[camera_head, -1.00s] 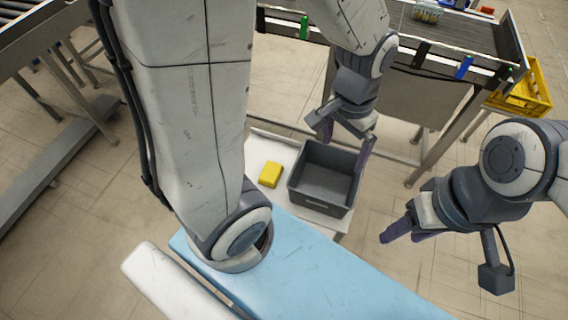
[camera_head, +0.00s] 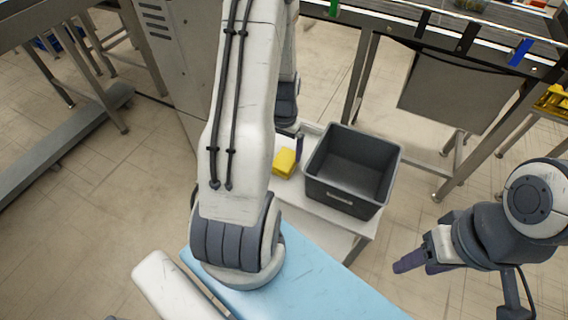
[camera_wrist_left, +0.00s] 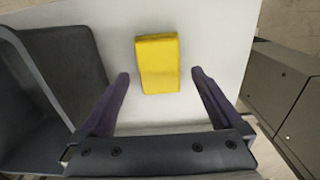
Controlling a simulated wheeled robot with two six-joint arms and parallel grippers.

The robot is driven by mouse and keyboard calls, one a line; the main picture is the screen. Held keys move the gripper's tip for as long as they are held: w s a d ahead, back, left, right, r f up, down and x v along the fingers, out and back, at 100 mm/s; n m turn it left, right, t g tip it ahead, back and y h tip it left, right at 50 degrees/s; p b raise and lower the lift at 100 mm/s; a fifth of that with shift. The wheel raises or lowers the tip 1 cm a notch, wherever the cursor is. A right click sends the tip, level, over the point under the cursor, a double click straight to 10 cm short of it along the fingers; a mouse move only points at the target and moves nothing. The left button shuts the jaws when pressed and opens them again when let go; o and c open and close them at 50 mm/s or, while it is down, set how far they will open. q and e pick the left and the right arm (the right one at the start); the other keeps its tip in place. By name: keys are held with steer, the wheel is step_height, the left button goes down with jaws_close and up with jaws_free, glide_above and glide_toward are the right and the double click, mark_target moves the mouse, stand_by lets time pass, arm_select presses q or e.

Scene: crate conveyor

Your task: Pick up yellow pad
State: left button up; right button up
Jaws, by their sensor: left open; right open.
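The yellow pad (camera_head: 285,163) lies on a small white table, left of the grey crate. In the left wrist view the pad (camera_wrist_left: 157,63) lies ahead of my left gripper (camera_wrist_left: 160,82), roughly centred between its two open purple fingers and apart from both. In the head view my left arm hides most of that gripper; one finger (camera_head: 299,146) shows beside the pad. My right gripper (camera_head: 415,265) is at the right, away from the table, with nothing seen in it.
The grey crate (camera_head: 343,197) is empty and stands right beside the pad on the white table (camera_head: 318,215). A conveyor (camera_head: 440,35) runs along the back. A yellow crate (camera_head: 553,103) is at the far right. A grey cabinet (camera_head: 168,60) stands behind my left arm.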

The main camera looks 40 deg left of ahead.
mark_target(284, 160)
arm_select(q)
step_height(284, 160, down, 6)
steer(key=shift+d+r+b, duration=0.1)
steer(key=shift+r+b, duration=0.05)
steer(key=shift+b, duration=0.2)
steer(key=c, duration=1.1)
steer(key=shift+c, duration=0.2)
steer(key=shift+r, duration=0.1)
step_height(284, 160, up, 10)
steer(key=shift+f+p, duration=0.1)
steer(key=shift+p, duration=0.7)
